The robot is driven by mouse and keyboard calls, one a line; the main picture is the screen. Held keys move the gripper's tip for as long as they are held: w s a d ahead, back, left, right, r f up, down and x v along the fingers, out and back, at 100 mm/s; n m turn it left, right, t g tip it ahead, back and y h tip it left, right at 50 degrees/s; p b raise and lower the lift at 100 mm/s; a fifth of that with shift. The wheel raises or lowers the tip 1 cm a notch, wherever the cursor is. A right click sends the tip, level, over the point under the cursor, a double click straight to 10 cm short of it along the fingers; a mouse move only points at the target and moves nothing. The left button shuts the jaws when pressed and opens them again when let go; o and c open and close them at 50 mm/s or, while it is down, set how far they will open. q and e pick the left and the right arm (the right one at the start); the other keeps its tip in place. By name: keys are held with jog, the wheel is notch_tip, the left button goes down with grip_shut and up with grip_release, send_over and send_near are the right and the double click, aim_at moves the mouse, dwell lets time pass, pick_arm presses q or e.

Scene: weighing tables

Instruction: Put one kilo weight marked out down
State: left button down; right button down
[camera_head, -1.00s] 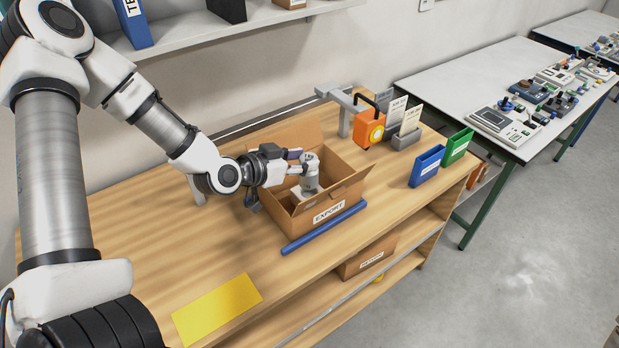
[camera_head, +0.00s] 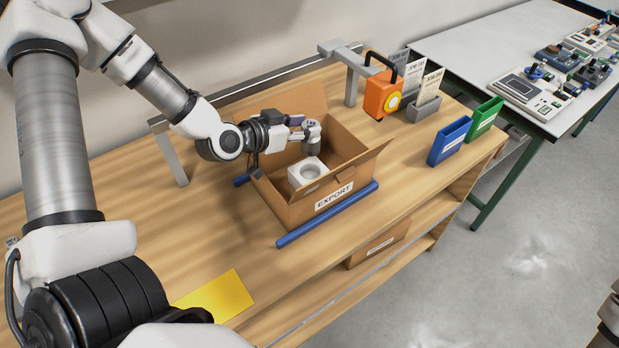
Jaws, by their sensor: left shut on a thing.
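My left gripper (camera_head: 303,136) is shut on a small grey metal weight (camera_head: 312,132). It holds the weight upright above the open EXPORT box (camera_head: 335,196). Any marking on the weight is too small to read. Below it in the box is a white block (camera_head: 297,176) with a round, empty recess. A yellow mat (camera_head: 228,293) lies on the wooden bench at the front left, partly hidden by my own arm. My right gripper is not in view.
Blue bars (camera_head: 325,216) lie at the box's front and back. An orange device (camera_head: 378,96), card holder (camera_head: 424,108), blue bin (camera_head: 449,142) and green bin (camera_head: 485,118) stand at right. The wooden bench (camera_head: 200,240) is clear between box and mat.

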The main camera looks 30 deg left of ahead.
pick_arm(q)
notch_tip(320, 180, down, 9)
jog(key=shift+w+f, duration=0.1)
jog(key=shift+f, duration=0.35)
jog(key=shift+f, duration=0.2)
jog(key=c, duration=0.6)
grip_release()
